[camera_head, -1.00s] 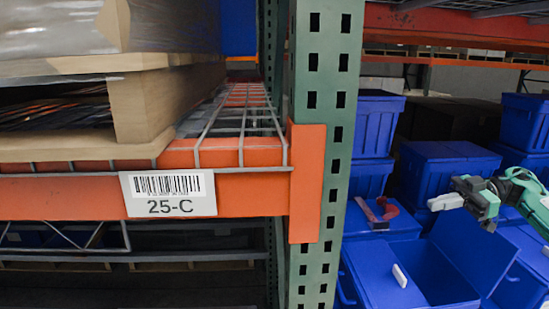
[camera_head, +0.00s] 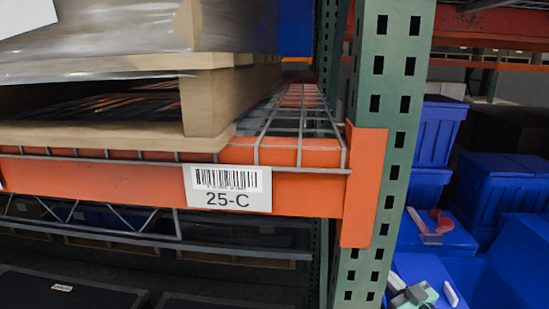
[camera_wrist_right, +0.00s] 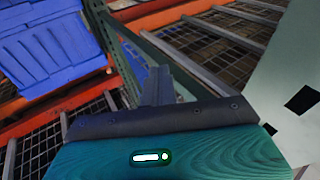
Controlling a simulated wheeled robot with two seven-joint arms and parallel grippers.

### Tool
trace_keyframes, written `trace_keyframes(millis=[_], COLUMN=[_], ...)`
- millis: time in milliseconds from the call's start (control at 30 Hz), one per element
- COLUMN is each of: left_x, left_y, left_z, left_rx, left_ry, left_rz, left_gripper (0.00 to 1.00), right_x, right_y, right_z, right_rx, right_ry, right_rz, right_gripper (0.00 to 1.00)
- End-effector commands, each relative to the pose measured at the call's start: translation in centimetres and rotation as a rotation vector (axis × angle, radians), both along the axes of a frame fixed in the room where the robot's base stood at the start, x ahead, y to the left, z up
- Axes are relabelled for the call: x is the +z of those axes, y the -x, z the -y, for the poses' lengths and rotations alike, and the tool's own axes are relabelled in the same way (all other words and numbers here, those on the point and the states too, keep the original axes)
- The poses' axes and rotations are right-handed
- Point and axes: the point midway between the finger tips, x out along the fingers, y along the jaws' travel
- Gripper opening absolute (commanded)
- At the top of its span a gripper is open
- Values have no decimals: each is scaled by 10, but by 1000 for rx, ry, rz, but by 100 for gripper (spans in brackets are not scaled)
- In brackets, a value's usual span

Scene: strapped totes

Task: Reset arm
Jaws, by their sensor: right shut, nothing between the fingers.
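My right gripper (camera_head: 399,287) shows at the bottom edge of the head view, just right of the green rack post, with only a grey and pale green part of it in frame. In the wrist view the right gripper (camera_wrist_right: 158,82) is shut with nothing between its fingers; it points toward the rack's wire decking. Blue totes (camera_head: 519,185) stand at the right of the head view. A red strap (camera_head: 440,220) lies on a tote lid behind the gripper. My left gripper is not in view.
The green rack post (camera_head: 385,130) and orange beam (camera_head: 300,193) with a 25-C label (camera_head: 228,189) stand close in front. A wooden pallet (camera_head: 205,110) with a wrapped load rests on the beam. In the wrist view a blue tote (camera_wrist_right: 48,50) sits at upper left.

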Motion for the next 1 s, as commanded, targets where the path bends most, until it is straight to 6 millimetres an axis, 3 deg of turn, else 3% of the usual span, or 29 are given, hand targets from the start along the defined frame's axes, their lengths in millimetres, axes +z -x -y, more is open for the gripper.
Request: trace_keyframes(millis=[100,367,467,600,800,1000], left_x=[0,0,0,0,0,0], left_y=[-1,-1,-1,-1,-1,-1], left_z=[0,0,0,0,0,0], left_rx=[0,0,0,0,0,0], left_ry=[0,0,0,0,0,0], left_rz=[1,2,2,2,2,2], left_gripper=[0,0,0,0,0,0], right_x=[-39,-113,-140,-174,-199,-207], right_y=[22,87,122,183,258,315], right_z=[-8,-14,-18,-25,-34,-42], right_rx=[-139,-347,-392,-422,-396,-341], right_ry=[3,82,126,203,298,360], right_rz=[-131,-460,-607,-845,-1108,-1292], right_gripper=[0,0,0,0,0,0])
